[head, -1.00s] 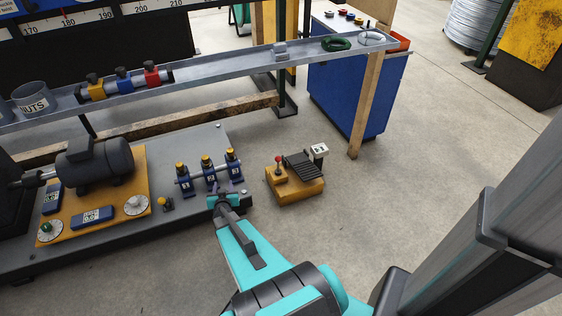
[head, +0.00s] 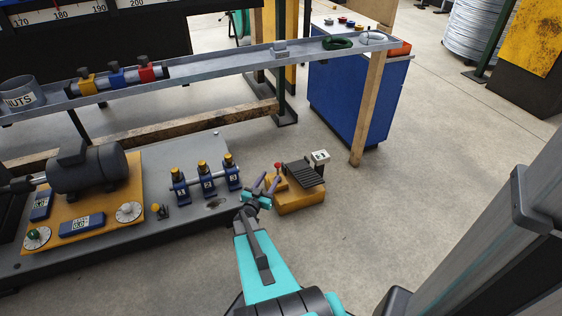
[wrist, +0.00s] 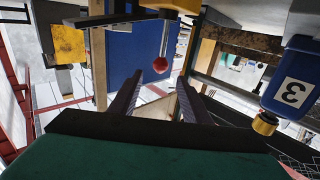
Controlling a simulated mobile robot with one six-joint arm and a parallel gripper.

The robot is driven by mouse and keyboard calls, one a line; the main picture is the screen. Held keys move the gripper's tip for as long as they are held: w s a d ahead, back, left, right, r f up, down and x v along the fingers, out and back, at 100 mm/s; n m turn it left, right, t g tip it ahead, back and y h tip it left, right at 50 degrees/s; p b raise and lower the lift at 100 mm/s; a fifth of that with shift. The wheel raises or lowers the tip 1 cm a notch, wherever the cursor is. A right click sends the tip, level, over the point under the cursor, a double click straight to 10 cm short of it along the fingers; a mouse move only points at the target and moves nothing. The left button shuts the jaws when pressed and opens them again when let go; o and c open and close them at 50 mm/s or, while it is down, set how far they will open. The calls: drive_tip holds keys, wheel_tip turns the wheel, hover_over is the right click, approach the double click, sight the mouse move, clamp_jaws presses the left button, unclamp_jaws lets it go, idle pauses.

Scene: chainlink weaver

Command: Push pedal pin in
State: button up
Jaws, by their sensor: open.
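The pedal is a yellow box (head: 300,204) with a black ribbed tread (head: 304,173), standing on the floor right of the grey machine base. Its pin has a red ball knob (head: 278,166) and stands up at the pedal's left side. My gripper (head: 267,182) is open at the pedal's left edge, close to the pin. In the wrist view, which looks upside down, the red knob (wrist: 160,65) on its metal stem appears between the two dark fingers of my gripper (wrist: 159,77). I cannot tell whether either finger touches it.
Blue blocks with yellow caps (head: 204,175) stand on the base close left of my gripper; one marked 3 (wrist: 292,91) shows in the wrist view. A small numbered box (head: 320,157) is behind the pedal. Open floor (head: 400,210) lies to the right.

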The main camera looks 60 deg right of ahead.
sight(278, 167)
drive_tip(key=shift+d, duration=0.1)
drive_tip(key=w+d+b, duration=0.2)
drive_tip(key=d+b, duration=0.2)
drive_tip(key=d, duration=0.9)
drive_tip(key=shift+d, duration=0.2)
